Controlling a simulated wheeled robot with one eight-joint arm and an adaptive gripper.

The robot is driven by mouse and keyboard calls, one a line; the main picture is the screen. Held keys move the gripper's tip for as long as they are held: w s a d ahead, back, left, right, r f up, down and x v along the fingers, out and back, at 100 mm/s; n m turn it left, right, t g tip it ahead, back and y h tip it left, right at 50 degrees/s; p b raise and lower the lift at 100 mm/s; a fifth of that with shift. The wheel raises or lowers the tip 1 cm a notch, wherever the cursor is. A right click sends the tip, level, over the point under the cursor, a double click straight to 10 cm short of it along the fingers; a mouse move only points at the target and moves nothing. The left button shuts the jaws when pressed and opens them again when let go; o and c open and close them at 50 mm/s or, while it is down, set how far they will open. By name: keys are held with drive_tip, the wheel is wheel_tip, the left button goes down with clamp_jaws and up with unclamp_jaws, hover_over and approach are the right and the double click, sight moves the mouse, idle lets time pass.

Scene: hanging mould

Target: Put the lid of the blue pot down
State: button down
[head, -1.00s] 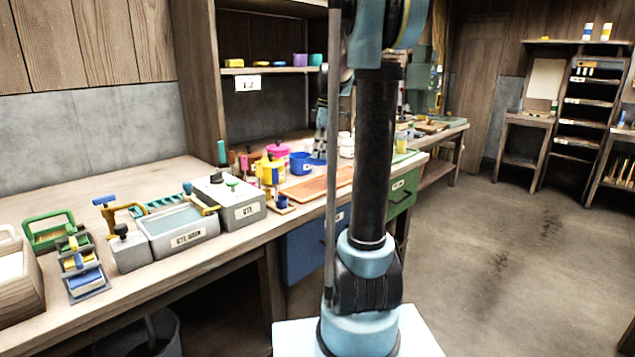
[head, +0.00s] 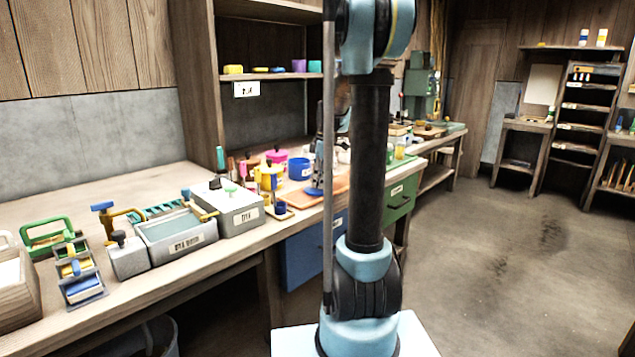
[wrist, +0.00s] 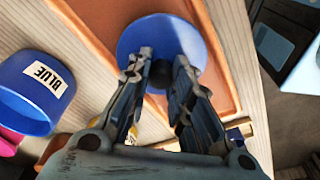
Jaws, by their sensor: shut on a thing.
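The lid of the blue pot is a round blue disc (wrist: 137,38) with a dark knob (wrist: 160,75). My gripper (wrist: 161,72) is shut on this knob, and its fingers hide part of the lid. In the wrist view the lid is over the orange tray (wrist: 226,50); I cannot tell whether it touches. In the head view the lid (head: 313,192) shows low at the tray, in front of the blue pot. The blue pot (wrist: 25,105), labelled BLUE, stands uncovered to the left in the wrist view. It also shows in the head view (head: 299,169).
Pink (head: 276,160) and yellow (head: 267,181) pots stand left of the blue pot. Grey boxes (head: 236,212) stand further left. A tray corner and bench edge lie near the lid.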

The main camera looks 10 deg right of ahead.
drive_tip(key=c, duration=1.4)
unclamp_jaws()
drive_tip(key=shift+c, duration=0.2)
wheel_tip(320, 180, up, 11)
drive_tip(key=d, duration=0.2)
drive_tip(key=s+a+f+m, duration=0.2)
drive_tip(key=s+m, duration=0.2)
drive_tip(key=s, duration=0.7)
drive_tip(key=s+f+m+t+h, duration=0.1)
drive_tip(key=s+f+m, duration=0.5)
drive_tip(key=s+f, duration=0.3)
drive_tip(key=s+f+m, duration=0.6)
drive_tip(key=s+f, duration=0.3)
drive_tip(key=s, duration=0.6)
drive_tip(key=shift+f+t+h, duration=0.2)
drive_tip(key=shift+t+h, duration=0.2)
drive_tip(key=shift+w, duration=0.1)
